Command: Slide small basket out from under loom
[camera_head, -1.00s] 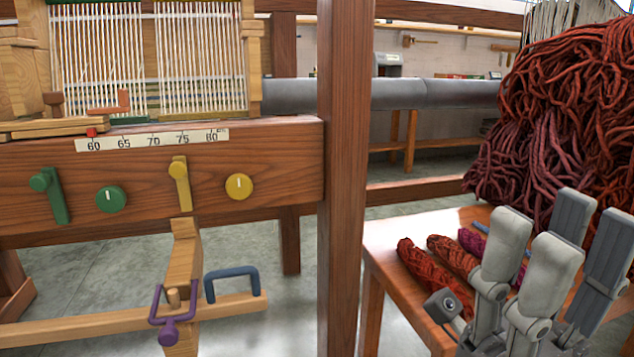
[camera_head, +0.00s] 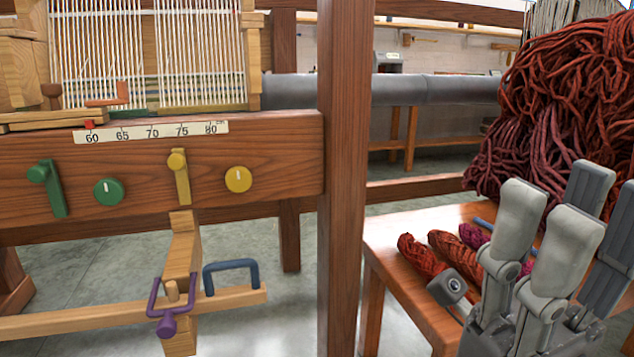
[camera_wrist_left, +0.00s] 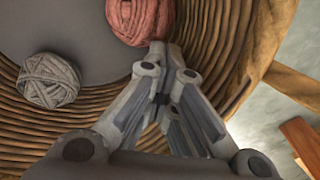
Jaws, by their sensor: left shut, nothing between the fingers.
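A round woven basket (camera_wrist_left: 235,60) fills much of the left wrist view. It holds a grey yarn ball (camera_wrist_left: 48,80) and a pink yarn ball (camera_wrist_left: 140,18). My left gripper (camera_wrist_left: 163,55) is shut and empty, its fingertips in front of the basket's inner wall near the pink ball; I cannot tell if they touch it. Neither the basket nor the left gripper shows in the head view. The wooden loom (camera_head: 250,150) stands at left and centre there. My right gripper (camera_head: 568,215) is open and empty at the right, over the bench.
A wooden bench (camera_head: 385,250) carries red and purple skeins (camera_head: 450,250). A large mass of dark red wool (camera_head: 570,100) hangs behind it. The loom's upright post (camera_head: 345,180) stands between bench and treadles (camera_head: 180,270). Grey floor (camera_head: 245,245) shows under the loom.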

